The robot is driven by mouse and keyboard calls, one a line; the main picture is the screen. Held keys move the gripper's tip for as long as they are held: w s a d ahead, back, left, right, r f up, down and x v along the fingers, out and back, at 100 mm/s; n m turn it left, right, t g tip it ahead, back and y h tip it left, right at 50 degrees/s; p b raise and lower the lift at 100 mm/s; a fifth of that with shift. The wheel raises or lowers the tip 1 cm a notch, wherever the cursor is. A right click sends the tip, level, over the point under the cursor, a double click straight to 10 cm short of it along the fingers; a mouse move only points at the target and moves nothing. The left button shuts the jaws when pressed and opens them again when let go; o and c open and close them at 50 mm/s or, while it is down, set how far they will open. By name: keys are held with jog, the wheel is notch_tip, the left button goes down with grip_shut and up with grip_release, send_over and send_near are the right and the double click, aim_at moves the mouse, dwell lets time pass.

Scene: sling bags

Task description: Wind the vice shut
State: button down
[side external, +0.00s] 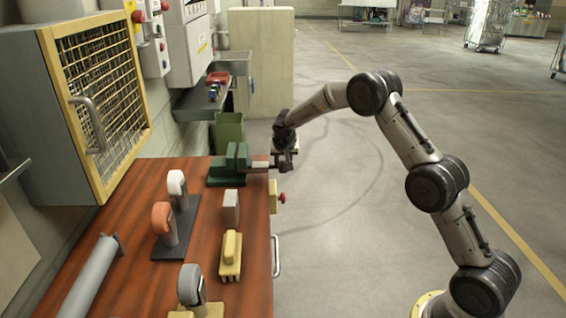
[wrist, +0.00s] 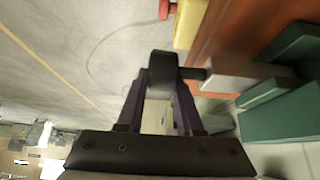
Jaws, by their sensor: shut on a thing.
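The green vice (side external: 224,173) sits at the far right corner of the wooden bench. It also shows at the right of the wrist view (wrist: 285,113). A grey bar (wrist: 235,75) runs out from it to a dark round handle (wrist: 163,68), past the bench edge. My gripper (side external: 284,165) is at the handle end, beyond the bench edge. In the wrist view my gripper (wrist: 160,92) is shut on the handle, with a finger on either side of it. How far apart the vice jaws stand is hard to tell.
A yellow box with a red button (side external: 281,198) is on the bench edge near my gripper. Grey and orange handled tools (side external: 164,222), a yellow block (side external: 230,258) and a grey cylinder (side external: 92,278) are on the bench (side external: 125,215). A green bin (side external: 229,128) stands behind.

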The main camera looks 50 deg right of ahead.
jog(key=shift+g+y, duration=0.3)
dwell(0.5)
jog(key=c, duration=0.6)
grip_release()
jog(key=shift+o, duration=0.2)
jog(key=v, duration=1.3)
jog(key=shift+r, duration=0.35)
jog(key=shift+s, duration=0.1)
